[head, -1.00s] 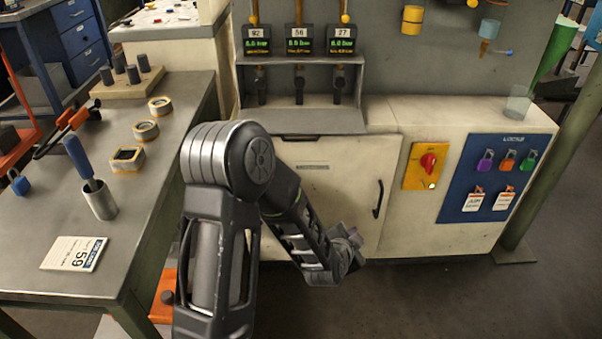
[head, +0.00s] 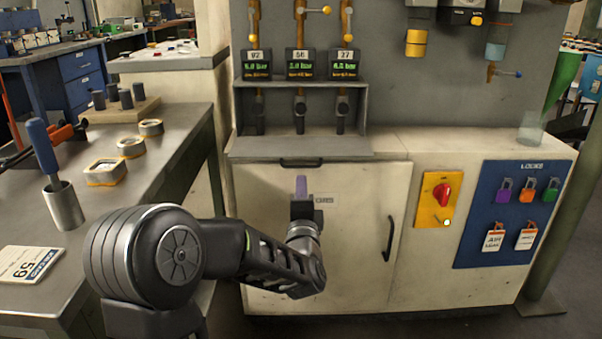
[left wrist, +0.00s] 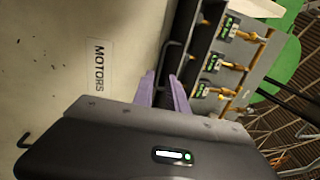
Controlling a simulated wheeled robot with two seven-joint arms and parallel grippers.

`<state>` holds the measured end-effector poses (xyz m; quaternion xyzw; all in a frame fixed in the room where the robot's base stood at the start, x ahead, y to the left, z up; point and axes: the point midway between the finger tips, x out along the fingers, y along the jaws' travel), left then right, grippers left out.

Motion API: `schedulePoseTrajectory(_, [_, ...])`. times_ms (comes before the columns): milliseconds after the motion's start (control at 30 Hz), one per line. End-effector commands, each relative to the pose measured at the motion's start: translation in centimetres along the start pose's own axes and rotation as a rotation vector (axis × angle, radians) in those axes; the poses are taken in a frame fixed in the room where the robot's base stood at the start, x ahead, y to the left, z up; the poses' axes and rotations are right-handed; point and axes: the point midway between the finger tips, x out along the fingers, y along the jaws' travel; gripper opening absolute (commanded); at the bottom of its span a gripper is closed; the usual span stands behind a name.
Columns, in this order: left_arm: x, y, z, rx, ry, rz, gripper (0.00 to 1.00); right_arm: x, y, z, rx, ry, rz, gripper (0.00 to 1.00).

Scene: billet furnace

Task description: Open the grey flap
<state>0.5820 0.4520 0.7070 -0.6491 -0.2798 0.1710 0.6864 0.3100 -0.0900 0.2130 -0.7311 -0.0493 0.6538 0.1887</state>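The grey flap (head: 300,148) lies as a flat panel on top of the cream cabinet, below the gauges. A dark bar handle (head: 302,162) sits at its front edge. It also shows in the left wrist view (left wrist: 167,62). My left gripper (head: 301,186) points up in front of the cabinet, a little below the handle. My right gripper is in neither view.
The cream cabinet door (head: 350,230) has a dark vertical handle (head: 389,240). Right of it are a yellow panel with a red switch (head: 442,195) and a blue lock board (head: 512,215). A workbench (head: 160,165) with a cup (head: 64,206) stands on the left.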

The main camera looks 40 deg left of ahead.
Motion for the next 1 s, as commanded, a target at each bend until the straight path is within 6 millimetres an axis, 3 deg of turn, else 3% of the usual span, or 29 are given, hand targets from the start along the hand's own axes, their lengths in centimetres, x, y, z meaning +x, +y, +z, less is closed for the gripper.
schedulePoseTrajectory(533, [7.0, 0.2, 0.0, -0.001, 0.0, 0.0, 0.18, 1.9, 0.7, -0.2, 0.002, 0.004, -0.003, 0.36])
schedulePoseTrajectory(867, [7.5, 0.1, -0.1, -0.001, 0.001, 0.001, 0.18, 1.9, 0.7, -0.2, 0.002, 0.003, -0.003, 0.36])
schedulePoseTrajectory(1000, [7.4, 0.1, 0.0, -0.001, 0.001, 0.001, 0.07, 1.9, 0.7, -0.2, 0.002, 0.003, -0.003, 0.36])
